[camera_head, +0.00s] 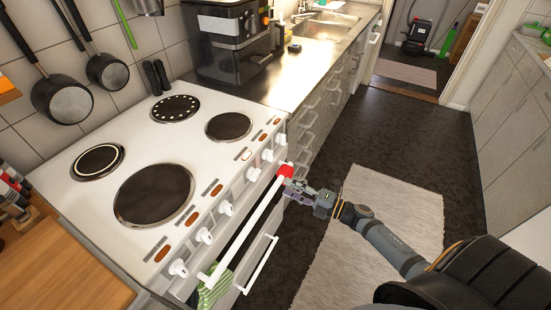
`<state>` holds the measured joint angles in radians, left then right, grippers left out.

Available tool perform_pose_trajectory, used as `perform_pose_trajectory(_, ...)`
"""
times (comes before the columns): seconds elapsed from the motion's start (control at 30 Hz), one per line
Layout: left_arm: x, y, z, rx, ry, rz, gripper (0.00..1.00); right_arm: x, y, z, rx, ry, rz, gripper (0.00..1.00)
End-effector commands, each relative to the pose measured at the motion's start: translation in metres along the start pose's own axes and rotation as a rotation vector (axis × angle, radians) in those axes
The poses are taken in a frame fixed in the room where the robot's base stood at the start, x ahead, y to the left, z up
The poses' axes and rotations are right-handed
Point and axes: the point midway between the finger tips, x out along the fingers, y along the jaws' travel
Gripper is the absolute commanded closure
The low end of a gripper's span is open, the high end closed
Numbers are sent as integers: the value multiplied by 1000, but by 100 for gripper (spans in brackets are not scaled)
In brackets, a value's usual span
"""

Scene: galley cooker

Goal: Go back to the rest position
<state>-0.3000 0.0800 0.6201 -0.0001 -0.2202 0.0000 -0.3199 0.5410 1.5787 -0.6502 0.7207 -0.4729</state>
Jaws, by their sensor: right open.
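My right gripper (300,187) is at the far end of the white cooker's (118,130) front handle bar (250,222). Its fingertips are close to a red piece (286,170) at the end of that bar. The gripper is open; I cannot tell whether it touches the bar or the red piece. My right arm comes in from the lower right. My left gripper is not in view.
A striped green cloth (212,290) hangs at the near end of the bar. A metal counter (303,70) with a black appliance (228,42) adjoins the cooker. Pans (64,100) hang on the tiled wall. A pale rug (375,245) lies on the dark floor, which is clear towards the doorway.

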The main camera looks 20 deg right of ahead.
Motion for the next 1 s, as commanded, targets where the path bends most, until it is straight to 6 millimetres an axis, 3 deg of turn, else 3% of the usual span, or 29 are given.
perform_pose_trajectory(0.17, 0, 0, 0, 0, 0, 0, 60, -1, -3, 2, 13, -12, -4, 58)
perform_pose_trajectory(0.27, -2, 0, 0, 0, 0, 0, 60, -10, -29, 19, 114, -111, -34, 58)
perform_pose_trajectory(0.37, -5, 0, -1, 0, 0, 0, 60, -36, -90, 45, 330, -319, -103, 58)
perform_pose_trajectory(0.4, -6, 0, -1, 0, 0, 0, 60, -52, -121, 51, 434, -418, -136, 58)
perform_pose_trajectory(0.53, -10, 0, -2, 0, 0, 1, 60, -112, -221, 46, 757, -727, -248, 58)
perform_pose_trajectory(0.67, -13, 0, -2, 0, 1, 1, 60, -176, -309, 3, 1043, -1010, -364, 58)
perform_pose_trajectory(0.8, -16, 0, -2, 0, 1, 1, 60, -242, -379, -74, 1304, -1289, -497, 58)
perform_pose_trajectory(0.9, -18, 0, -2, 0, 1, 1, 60, -278, -408, -131, 1443, -1451, -582, 58)
perform_pose_trajectory(1.0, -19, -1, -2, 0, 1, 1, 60, -302, -423, -174, 1532, -1566, -646, 58)
